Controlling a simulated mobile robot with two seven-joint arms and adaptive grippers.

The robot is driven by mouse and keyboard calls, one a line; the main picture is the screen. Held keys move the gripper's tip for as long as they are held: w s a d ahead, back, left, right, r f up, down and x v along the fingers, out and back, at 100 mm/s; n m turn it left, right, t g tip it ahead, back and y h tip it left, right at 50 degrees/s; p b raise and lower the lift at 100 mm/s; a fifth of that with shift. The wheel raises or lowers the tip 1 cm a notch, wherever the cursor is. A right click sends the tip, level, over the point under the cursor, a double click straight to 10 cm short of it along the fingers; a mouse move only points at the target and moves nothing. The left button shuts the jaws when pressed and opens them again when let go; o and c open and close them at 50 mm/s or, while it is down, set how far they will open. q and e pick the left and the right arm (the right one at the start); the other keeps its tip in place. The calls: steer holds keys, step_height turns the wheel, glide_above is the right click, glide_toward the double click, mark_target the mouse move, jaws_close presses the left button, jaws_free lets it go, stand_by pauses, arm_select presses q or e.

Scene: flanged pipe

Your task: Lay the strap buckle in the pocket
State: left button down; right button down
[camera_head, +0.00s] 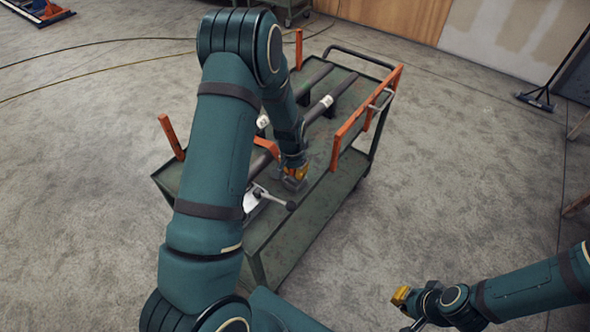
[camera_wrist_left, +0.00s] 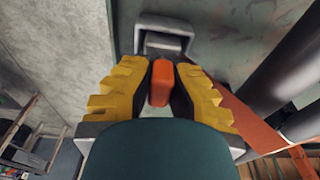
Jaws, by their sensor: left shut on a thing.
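My left gripper (camera_head: 295,179) is low over the near part of the green cart. In the left wrist view, its yellow fingers (camera_wrist_left: 160,75) are shut on an orange block (camera_wrist_left: 161,85), which I take for the strap buckle. A grey, raised-rim frame (camera_wrist_left: 164,23), likely the pocket, lies on the cart deck just beyond the fingertips. The buckle appears apart from it; their height difference is unclear. In the head view my left arm hides much of this area. My right gripper (camera_head: 402,297) is away from the cart at lower right, its jaw opening unclear.
The cart (camera_head: 312,215) carries dark pipes (camera_head: 318,108) and has upright orange posts (camera_head: 172,138) and an orange side rail (camera_head: 350,125). An orange strip (camera_wrist_left: 250,122) runs beside the pipes. A silver clamp with a black-knobbed lever (camera_head: 275,198) sits near the gripper.

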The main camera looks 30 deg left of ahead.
arm_select(q)
steer(key=shift+f, duration=0.35)
steer(key=c, duration=1)
jaws_free()
steer(key=shift+c, duration=0.2)
steer(key=shift+r, duration=0.1)
steer(key=r, duration=0.4)
steer(key=s+r, duration=0.1)
steer(key=r, duration=0.6)
steer(key=shift+s+r, duration=0.25)
steer(key=shift+r, duration=0.15)
